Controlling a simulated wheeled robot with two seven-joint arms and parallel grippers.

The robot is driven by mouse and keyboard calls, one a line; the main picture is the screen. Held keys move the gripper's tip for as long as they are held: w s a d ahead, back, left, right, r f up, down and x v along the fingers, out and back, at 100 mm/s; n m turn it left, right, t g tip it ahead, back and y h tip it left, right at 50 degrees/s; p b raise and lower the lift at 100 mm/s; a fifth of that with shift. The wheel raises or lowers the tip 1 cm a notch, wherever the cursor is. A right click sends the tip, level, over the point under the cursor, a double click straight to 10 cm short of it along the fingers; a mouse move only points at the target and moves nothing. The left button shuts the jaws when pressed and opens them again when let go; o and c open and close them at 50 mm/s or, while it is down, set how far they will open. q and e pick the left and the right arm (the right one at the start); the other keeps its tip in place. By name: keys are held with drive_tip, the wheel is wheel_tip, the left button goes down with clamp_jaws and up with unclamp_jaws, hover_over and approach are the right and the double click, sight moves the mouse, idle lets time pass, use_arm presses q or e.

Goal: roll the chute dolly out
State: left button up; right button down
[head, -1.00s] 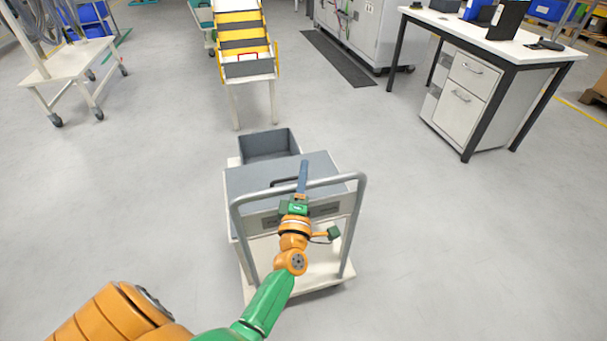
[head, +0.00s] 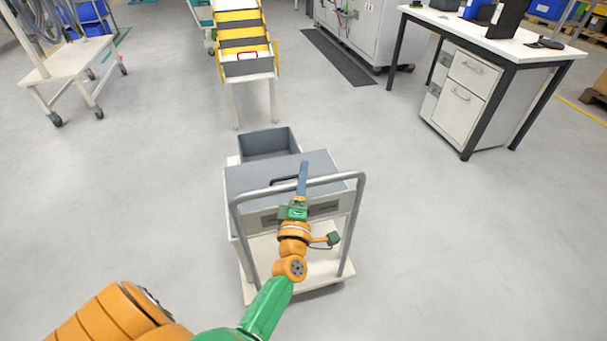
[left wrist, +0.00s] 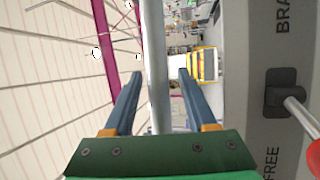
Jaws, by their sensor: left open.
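The dolly (head: 320,272) stands in the middle of the head view, with a pale deck, a grey box (head: 250,178) and an open grey bin (head: 268,143) at its far side. Its grey tubular handle (head: 355,215) rises on the near side. My left gripper (head: 303,168) is at the handle's top bar. In the left wrist view the bar (left wrist: 154,40) runs between the open blue fingers (left wrist: 160,73), nearer the left one. A lever with a red knob (left wrist: 314,158) is beside a panel marked "BRA" and "FREE", partly cut off. My right gripper is out of view.
A yellow-sided chute (head: 243,35) on pale legs stands beyond the dolly. A white cart (head: 75,62) is at the back left, a desk with drawers (head: 465,95) at the right. The floor around the dolly is clear.

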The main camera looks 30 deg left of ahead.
use_arm(q)
drive_tip(key=v, duration=0.6)
